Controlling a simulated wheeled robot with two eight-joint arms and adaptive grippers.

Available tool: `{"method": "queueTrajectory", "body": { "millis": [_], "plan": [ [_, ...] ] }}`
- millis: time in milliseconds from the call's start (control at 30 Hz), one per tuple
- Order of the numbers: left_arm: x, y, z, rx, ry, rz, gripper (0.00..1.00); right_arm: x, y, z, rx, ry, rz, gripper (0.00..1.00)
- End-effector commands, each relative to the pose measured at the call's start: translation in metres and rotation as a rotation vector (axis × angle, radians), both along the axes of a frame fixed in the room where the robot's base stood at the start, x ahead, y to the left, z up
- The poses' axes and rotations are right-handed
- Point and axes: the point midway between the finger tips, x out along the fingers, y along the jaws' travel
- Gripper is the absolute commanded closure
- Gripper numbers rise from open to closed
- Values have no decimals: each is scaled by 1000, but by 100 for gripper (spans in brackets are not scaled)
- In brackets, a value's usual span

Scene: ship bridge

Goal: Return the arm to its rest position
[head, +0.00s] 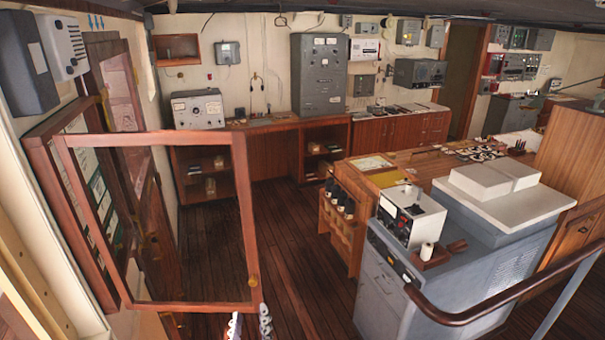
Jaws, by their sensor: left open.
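My left gripper (250,322) shows at the bottom edge, left of centre, with its two pale fingers pointing up and apart. Nothing shows between the fingers. Most of the gripper and its arm are cut off by the lower edge. It appears just below the lower right corner of an open wood-framed cabinet door (243,205), close to a small brass-coloured knob (253,282). I cannot tell whether they touch. My right gripper is not in view.
The door swings out from a wall cabinet (75,205) on the left. A grey console (385,290) with a wooden handrail (500,296) stands at right. A chart table (425,168) stands behind it. Dark plank floor (290,240) between is clear.

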Motion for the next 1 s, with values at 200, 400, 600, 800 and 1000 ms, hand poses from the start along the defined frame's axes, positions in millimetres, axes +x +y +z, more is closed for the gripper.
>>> {"method": "queueTrajectory", "body": {
  "millis": [200, 400, 600, 800, 1000],
  "plan": [
    [1, 29, -62, -308, 66, 132, 60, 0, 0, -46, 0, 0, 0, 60],
    [-6, 63, -146, -762, 127, 354, 60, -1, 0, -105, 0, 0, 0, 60],
    [-30, 88, -250, -1382, 147, 700, 60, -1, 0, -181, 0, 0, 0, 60],
    [-58, 88, -329, -1958, 105, 1068, 60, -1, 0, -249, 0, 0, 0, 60],
    [-75, 75, -363, -2318, 56, 1324, 60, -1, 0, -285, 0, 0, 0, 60]
  ]
}}
